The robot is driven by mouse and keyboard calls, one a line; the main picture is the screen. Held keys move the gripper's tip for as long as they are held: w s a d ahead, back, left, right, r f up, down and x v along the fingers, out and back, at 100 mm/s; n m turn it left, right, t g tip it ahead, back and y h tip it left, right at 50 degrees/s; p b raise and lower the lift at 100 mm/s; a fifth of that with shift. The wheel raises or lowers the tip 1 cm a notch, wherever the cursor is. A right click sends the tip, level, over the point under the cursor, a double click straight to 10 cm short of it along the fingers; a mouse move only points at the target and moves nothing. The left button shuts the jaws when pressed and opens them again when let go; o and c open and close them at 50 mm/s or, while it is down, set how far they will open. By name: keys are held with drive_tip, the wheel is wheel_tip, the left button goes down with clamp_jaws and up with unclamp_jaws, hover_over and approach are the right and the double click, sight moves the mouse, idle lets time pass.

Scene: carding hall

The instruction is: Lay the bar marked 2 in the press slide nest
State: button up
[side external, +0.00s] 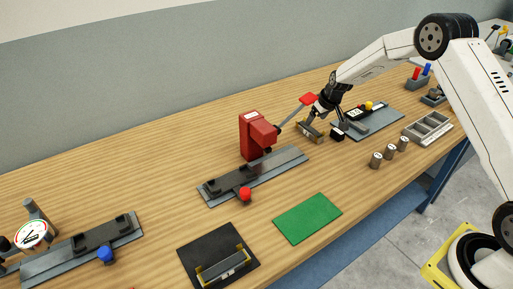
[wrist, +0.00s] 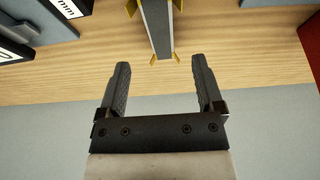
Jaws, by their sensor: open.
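My gripper (wrist: 160,85) is open and empty. In the side view it is at the back of the bench (side external: 322,108), right of the red press (side external: 258,135). A grey bar (wrist: 156,22) with yellow brackets at its sides lies beyond the fingertips in the wrist view, roughly in line with the gap between them. The yellow-ended holder (side external: 310,131) shows below my gripper in the side view. The press slide (side external: 285,160) carries a dark nest (side external: 226,181) and a red knob (side external: 245,194); the nest looks empty. I cannot read a 2 on any bar.
Another bar (side external: 224,267) sits in a yellow-ended holder on a black mat (side external: 190,254). A green mat (side external: 307,218), several small cylinders (side external: 390,151), a grey tray (side external: 427,128) and a blue-knobbed slide fixture (side external: 60,262) stand around. The press handle (side external: 308,99) is close to my gripper.

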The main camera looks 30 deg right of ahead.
sight(310, 128)
drive_tip(key=shift+w+f, duration=0.2)
drive_tip(key=shift+f, duration=0.25)
drive_tip(key=shift+f, duration=0.1)
drive_tip(key=shift+x, duration=2.5)
drive_tip(key=shift+s, duration=0.1)
clamp_jaws()
